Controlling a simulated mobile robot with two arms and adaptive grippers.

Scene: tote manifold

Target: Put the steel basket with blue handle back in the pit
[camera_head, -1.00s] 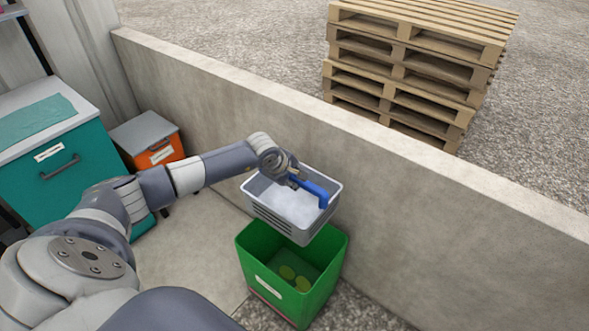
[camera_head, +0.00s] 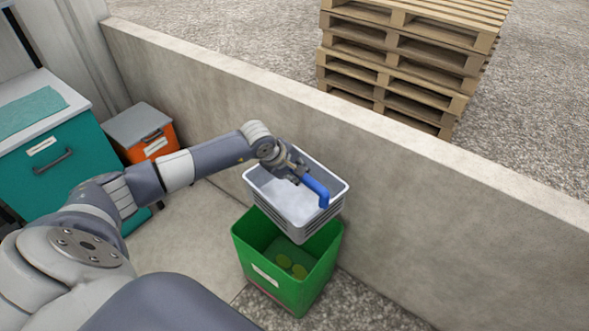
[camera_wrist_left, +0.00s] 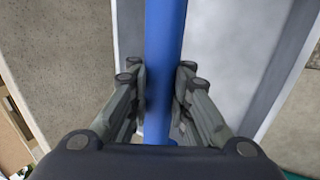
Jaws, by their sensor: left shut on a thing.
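The steel basket (camera_head: 286,203) is a grey open-topped bin with slotted sides and a blue handle (camera_head: 317,189). It hangs above the green bin (camera_head: 277,286), partly over its back edge. My left gripper (camera_head: 300,176) is shut on the blue handle. In the left wrist view the fingers (camera_wrist_left: 160,85) close on both sides of the blue handle (camera_wrist_left: 165,40), with the basket's grey floor (camera_wrist_left: 230,50) beyond. The green bin stands on the ground and holds a few yellow-green round things (camera_head: 291,266). I see nothing that I can surely call the pit. My right gripper is out of view.
A concrete wall (camera_head: 400,190) runs close behind the basket and green bin. Wooden pallets (camera_head: 400,65) are stacked beyond it. A teal cabinet (camera_head: 60,175) and an orange box (camera_head: 150,145) stand at the left. Gravel (camera_head: 370,305) lies right of the green bin.

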